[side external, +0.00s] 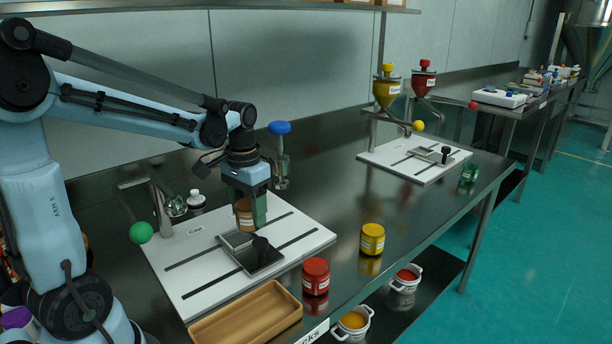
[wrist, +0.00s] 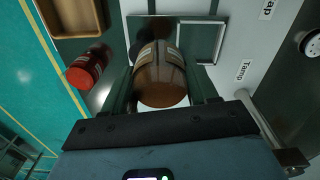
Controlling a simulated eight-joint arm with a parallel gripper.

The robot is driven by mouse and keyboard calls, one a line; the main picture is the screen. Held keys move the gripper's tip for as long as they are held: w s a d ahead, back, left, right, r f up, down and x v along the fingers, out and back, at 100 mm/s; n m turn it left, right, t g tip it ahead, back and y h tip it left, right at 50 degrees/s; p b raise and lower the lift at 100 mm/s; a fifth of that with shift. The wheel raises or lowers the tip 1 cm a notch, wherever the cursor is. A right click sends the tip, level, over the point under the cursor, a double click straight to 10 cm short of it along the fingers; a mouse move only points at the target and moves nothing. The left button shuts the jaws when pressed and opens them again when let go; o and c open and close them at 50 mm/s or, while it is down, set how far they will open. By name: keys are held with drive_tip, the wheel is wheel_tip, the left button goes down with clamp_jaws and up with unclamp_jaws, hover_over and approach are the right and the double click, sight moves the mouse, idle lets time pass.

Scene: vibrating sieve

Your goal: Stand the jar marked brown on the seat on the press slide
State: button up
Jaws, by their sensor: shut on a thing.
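The brown jar (side external: 243,209) is upright between the fingers of my gripper (side external: 252,212), which is shut on it. The jar also shows in the wrist view (wrist: 160,78), with a pale label band. In the side view it appears above the press slide (side external: 262,262), a metal plate with a raised square frame as the seat (side external: 234,240) and a black knob (side external: 260,246). In the wrist view the seat's frame (wrist: 218,42) lies beside and beyond the jar. The jar looks clear of the frame, though the exact gap is hard to tell.
A white slotted board (side external: 190,293) carries the slide. A red jar (side external: 316,277), a yellow jar (side external: 372,240) and a wooden tray (side external: 246,318) stand nearby. A blue-knobbed post (side external: 281,155) and a green-balled lever (side external: 141,232) rise behind and left. A second board (side external: 378,155) with hoppers is farther back.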

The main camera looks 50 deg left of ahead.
drive_tip(key=shift+w+a+f, duration=0.1)
drive_tip(key=shift+a+f, duration=1.1)
drive_tip(key=shift+a, duration=0.2)
drive_tip(key=shift+w+a+f, duration=0.1)
drive_tip(key=shift+a+f, duration=1.1)
drive_tip(key=shift+a, duration=0.15)
idle(0.4)
drive_tip(key=shift+a+f, duration=0.35)
drive_tip(key=shift+a, duration=0.2)
drive_tip(key=shift+f, duration=0.75)
idle(1.1)
drive_tip(key=o, duration=1.2)
wheel_tip(320, 180, up, 12)
drive_tip(key=s+d+f+t, duration=0.1)
drive_tip(key=d+t, duration=0.1)
drive_tip(key=d, duration=0.4)
drive_tip(key=s+d+m+t, duration=0.1)
drive_tip(key=d+t, duration=0.1)
drive_tip(key=d, duration=0.4)
drive_tip(key=s+d+f+m+t, duration=0.1)
drive_tip(key=s+d+t, duration=0.1)
drive_tip(key=d, duration=0.4)
drive_tip(key=shift+d+f+t, duration=0.25)
drive_tip(key=shift+f+t, duration=0.1)
drive_tip(key=shift+t, duration=0.25)
